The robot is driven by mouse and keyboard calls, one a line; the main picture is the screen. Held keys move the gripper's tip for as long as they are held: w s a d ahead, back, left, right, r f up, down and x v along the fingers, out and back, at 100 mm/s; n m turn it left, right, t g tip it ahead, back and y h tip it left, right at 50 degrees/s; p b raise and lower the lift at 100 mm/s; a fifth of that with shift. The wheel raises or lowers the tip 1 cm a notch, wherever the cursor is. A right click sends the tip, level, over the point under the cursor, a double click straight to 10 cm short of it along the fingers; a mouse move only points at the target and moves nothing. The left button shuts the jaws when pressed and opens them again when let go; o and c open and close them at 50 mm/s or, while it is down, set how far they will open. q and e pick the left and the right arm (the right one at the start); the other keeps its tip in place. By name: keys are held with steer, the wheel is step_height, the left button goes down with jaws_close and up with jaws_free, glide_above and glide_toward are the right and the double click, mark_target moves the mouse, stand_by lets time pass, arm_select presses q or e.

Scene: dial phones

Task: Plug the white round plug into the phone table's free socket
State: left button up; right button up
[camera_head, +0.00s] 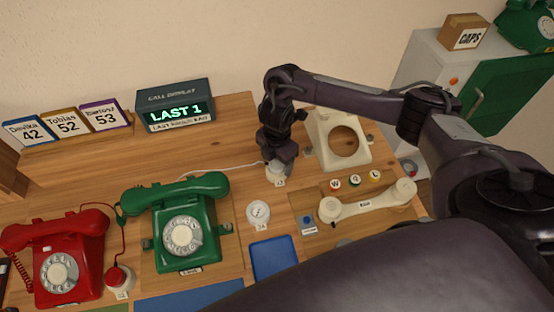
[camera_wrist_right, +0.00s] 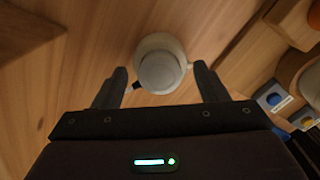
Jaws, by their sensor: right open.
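The white round plug (camera_head: 274,173) is near the back of the wooden table, directly below my right gripper (camera_head: 278,160). A thin white cord runs left from it behind the green phone. In the right wrist view, the round white plug (camera_wrist_right: 158,70) lies between and slightly beyond the two fingertips (camera_wrist_right: 160,82). The fingers are open, with a gap on each side. A round pale socket (camera_head: 258,214) with a small label sits on the table right of the green phone, with nothing in it that I can make out. My left gripper is not in view.
A green phone (camera_head: 183,230) and a red phone (camera_head: 62,262) stand left, with a red plug (camera_head: 119,279) between them. A cream phone body (camera_head: 338,138) and its handset (camera_head: 367,201) are right. A call display (camera_head: 174,106) stands behind. A blue tray (camera_head: 273,258) lies in front.

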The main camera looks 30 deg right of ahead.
step_height(320, 180, up, 8)
steer(key=shift+f+p, duration=0.1)
steer(key=shift+p, duration=1.15)
steer(key=shift+s+f, duration=0.1)
